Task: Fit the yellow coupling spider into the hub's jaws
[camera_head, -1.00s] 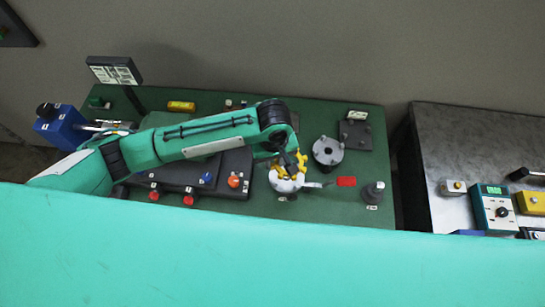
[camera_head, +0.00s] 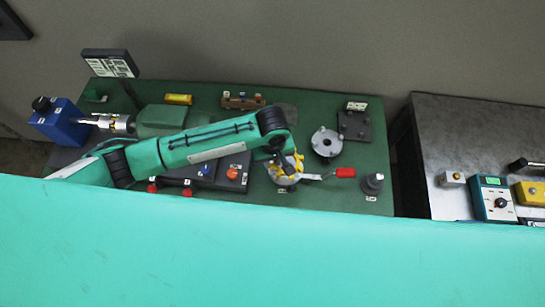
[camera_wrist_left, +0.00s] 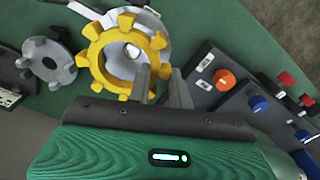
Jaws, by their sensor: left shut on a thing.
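The yellow coupling spider (camera_wrist_left: 96,57), a ring with several lobes, shows large in the left wrist view. My left gripper (camera_wrist_left: 160,74) is shut on its near right side. In the head view the left gripper (camera_head: 284,160) and spider (camera_head: 297,164) are over a round silver part (camera_head: 284,181) beside a red-handled lever. I cannot tell whether the spider touches it. The spider hides most of the silver part's top, including any jaws. A grey hub-like disc with raised lugs (camera_head: 326,142) stands apart, up and to the right. My right gripper is not in view.
A red handle (camera_head: 345,172) sticks out right of the silver part. A dark post (camera_head: 372,184) stands near the green table's right end. A grey table (camera_head: 460,130) stands further right.

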